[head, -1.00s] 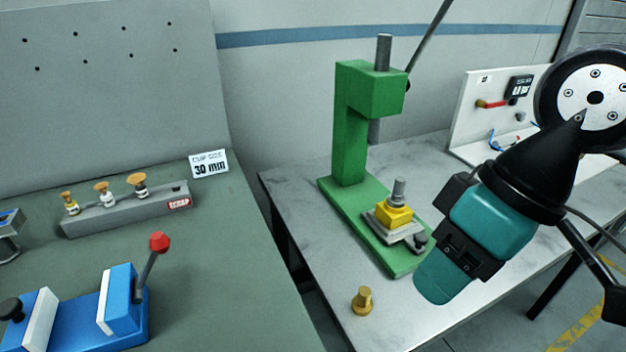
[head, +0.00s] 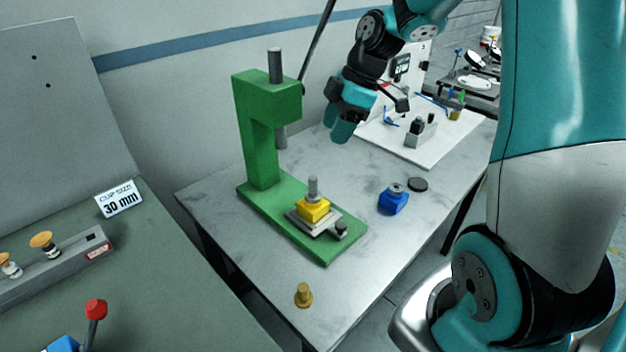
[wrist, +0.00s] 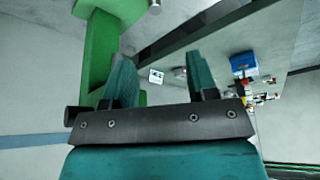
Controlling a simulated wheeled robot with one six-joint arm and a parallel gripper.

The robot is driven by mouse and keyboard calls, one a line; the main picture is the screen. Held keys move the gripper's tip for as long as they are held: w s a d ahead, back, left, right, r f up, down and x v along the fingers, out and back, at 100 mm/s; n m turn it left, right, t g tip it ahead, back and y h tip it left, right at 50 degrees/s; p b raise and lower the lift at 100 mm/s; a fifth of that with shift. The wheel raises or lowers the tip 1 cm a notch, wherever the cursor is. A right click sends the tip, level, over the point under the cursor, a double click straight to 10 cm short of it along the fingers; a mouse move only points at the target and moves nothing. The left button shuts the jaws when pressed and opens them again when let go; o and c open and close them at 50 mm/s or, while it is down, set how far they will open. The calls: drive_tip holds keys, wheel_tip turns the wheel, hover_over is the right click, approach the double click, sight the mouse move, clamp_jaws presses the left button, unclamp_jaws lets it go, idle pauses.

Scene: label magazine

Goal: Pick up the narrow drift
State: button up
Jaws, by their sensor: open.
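I cannot tell for sure which piece is the narrow drift. A small stepped brass piece (head: 303,295) stands upright near the table's front edge. A grey holder (head: 421,132) with dark upright pieces sits on a white board at the back right; these pieces are too small to identify. A grey pin (head: 313,187) stands in a yellow block (head: 313,210) on the press base. My gripper (head: 345,122) hangs above the table, right of the press column and apart from these things. In the wrist view its two teal fingers (wrist: 160,82) are spread with nothing between them.
The green press (head: 258,130) stands on the grey table (head: 376,246) and also shows in the wrist view (wrist: 100,50). A blue piece (head: 393,200) and a black disc (head: 418,184) lie right of it. A green-topped bench (head: 165,270) is at left. The front of the table is mostly clear.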

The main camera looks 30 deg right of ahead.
sight(313, 178)
drive_tip(key=p+x, duration=0.1)
drive_tip(key=x, duration=0.9)
drive_tip(key=shift+f+p, duration=0.25)
drive_tip(key=shift+p, duration=0.1)
drive_tip(key=shift+d+p+x, duration=0.2)
drive_tip(key=shift+p+x, duration=0.3)
drive_tip(key=shift+x, duration=0.8)
drive_tip(key=shift+d+p+x, duration=0.15)
drive_tip(key=shift+p+x, duration=0.3)
drive_tip(key=shift+x, duration=0.9)
drive_tip(key=shift+w+f, duration=0.1)
drive_tip(key=shift+w, duration=0.05)
clamp_jaws()
